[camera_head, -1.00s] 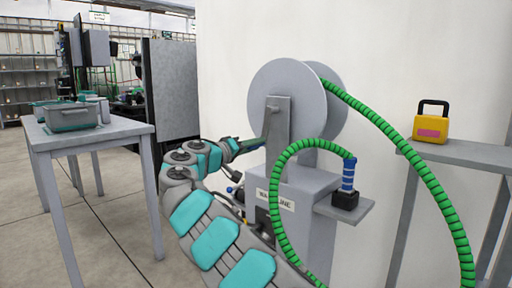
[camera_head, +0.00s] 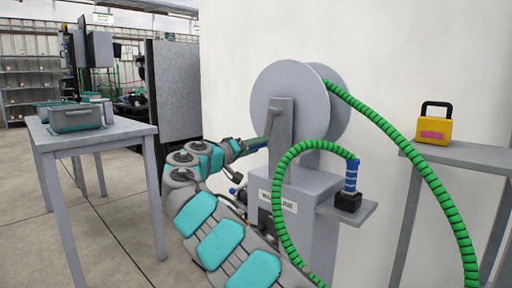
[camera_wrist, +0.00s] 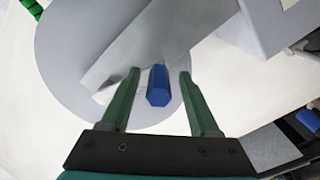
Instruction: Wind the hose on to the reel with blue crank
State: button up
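The reel (camera_head: 283,86) is a pair of grey discs on a grey stand near the white wall, and it also fills much of the wrist view (camera_wrist: 75,60). The green hose (camera_head: 400,145) runs from the top of the reel down to the right and loops up to a blue-banded end piece (camera_head: 351,177) on a side shelf. The blue crank handle (camera_wrist: 158,86) points towards the wrist camera. My gripper (camera_wrist: 160,82) is open, with its two green fingers on either side of the handle and visible gaps. In the head view, my gripper (camera_head: 258,145) is at the left side of the reel stand, partly unclear.
A yellow box with a black handle (camera_head: 434,126) sits on a grey table (camera_head: 470,153) at the right. A grey table (camera_head: 110,132) with a tote (camera_head: 76,118) stands at the left. A blue part (camera_head: 236,191) projects from the stand's left side. Floor between is clear.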

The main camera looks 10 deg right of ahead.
jog(key=shift+a, duration=0.1)
jog(key=v, duration=0.7)
jog(key=shift+s+a, duration=0.25)
